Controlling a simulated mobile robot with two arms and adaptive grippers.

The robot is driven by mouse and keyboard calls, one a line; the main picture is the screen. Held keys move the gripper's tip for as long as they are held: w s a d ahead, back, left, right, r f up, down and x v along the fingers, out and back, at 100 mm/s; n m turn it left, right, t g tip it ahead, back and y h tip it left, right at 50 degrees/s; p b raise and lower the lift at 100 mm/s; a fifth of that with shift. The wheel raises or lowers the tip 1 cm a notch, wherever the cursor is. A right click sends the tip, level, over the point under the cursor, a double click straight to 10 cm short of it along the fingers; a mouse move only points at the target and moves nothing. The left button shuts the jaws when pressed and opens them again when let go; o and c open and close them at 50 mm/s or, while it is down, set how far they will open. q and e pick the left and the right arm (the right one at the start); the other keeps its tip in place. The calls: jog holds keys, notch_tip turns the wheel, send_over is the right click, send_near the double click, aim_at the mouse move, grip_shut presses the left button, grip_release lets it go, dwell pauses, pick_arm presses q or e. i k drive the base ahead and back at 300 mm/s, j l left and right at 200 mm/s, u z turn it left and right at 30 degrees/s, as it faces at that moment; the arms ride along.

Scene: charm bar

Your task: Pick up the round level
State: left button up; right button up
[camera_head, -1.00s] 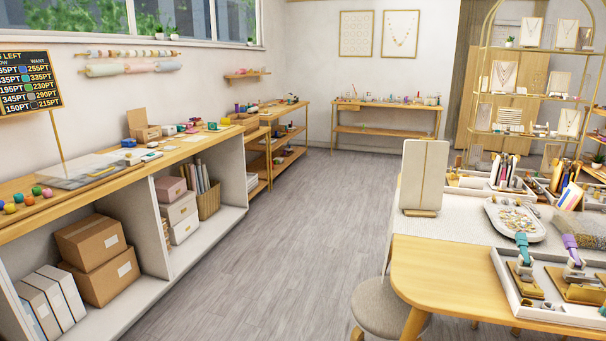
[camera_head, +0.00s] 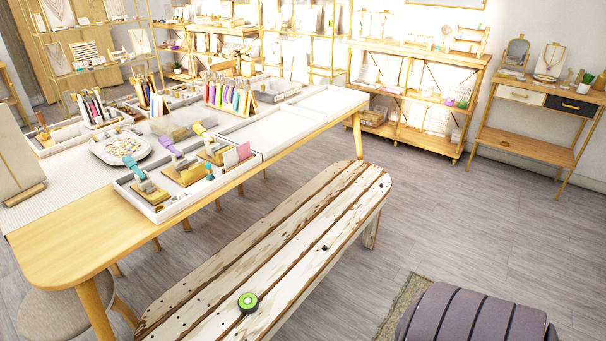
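The round level (camera_head: 248,302) appears to be the small round piece with a bright green face and dark rim. It lies near the front end of a weathered white plank bench (camera_head: 285,243), face up. Nothing covers it. Neither of my grippers shows in the head view.
A wooden work table (camera_head: 75,240) with trays of tools and charms stands behind and left of the bench. A round stool (camera_head: 52,318) is at the lower left. A purple-grey ribbed seat (camera_head: 475,318) is at the lower right. Grey floor (camera_head: 440,210) is clear right of the bench.

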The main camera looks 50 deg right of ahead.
aim_at(248, 303)
jog(key=z, duration=1.1)
jog(key=i+l, duration=0.25)
jog(key=l, duration=0.2)
jog(key=i+l+u, duration=0.1)
jog(key=u, duration=0.35)
jog(key=l+u, duration=0.25)
jog(key=u, duration=0.15)
jog(key=i+l+u, duration=0.1)
jog(key=l+u, duration=0.15)
jog(key=u, duration=0.55)
